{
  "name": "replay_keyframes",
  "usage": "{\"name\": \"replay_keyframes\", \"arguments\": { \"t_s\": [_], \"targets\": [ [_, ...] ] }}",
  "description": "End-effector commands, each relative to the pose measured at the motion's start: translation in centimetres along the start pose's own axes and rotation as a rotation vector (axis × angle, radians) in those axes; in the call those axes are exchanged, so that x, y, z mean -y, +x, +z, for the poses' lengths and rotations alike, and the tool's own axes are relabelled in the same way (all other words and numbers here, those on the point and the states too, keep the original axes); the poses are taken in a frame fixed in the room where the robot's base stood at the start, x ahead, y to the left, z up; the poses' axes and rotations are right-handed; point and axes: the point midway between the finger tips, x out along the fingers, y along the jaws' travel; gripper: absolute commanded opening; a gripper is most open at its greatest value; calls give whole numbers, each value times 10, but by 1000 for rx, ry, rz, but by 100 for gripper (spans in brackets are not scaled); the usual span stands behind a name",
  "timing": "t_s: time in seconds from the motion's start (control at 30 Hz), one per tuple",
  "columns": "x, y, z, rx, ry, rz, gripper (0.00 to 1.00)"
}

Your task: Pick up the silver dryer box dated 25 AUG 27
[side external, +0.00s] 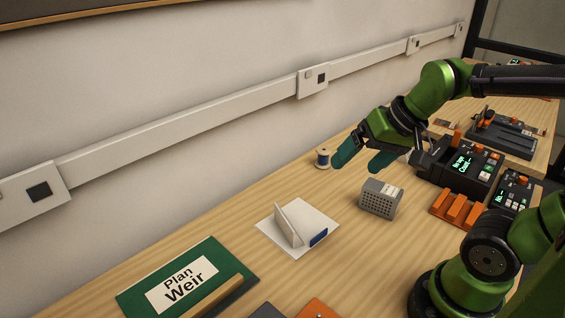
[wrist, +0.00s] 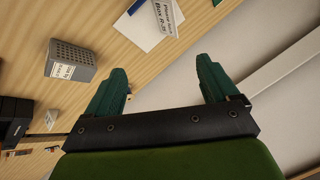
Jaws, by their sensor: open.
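A silver-grey box with a grid of holes (side external: 380,200) stands on the wooden table, with a small white label on its top. In the wrist view the box (wrist: 72,58) is at the left, its white label facing the camera; the print is too small to read as a date. My gripper (side external: 355,168) is open and empty above the table, behind and a little left of the box in the side view. In the wrist view my gripper (wrist: 162,68) has its two green fingers spread, with the box off to their left and nothing between them.
A white card holder (side external: 298,228) with a blue piece stands left of the box. A thread spool (side external: 322,159) is near the wall. A green "Plan Weir" sign (side external: 187,278) lies front left. Dark devices with displays (side external: 462,168) and an orange rack (side external: 459,209) are on the right.

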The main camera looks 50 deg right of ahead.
Motion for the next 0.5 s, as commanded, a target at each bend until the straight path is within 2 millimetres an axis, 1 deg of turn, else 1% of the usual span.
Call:
{"name": "replay_keyframes", "arguments": {
  "t_s": [0.03, 0.07, 0.1, 0.17, 0.2, 0.33, 0.5],
  "targets": [
    [-13, 7, -14, 32, 132, 43, 87],
    [-22, 11, -21, 48, 228, 71, 87],
    [-34, 15, -31, 65, 371, 111, 87],
    [-51, 20, -43, 79, 574, 169, 87],
    [-62, 22, -50, 82, 706, 208, 87],
    [-97, 28, -67, 64, 1121, 337, 87],
    [-136, 29, -83, -29, 1630, 497, 87]
  ]
}}
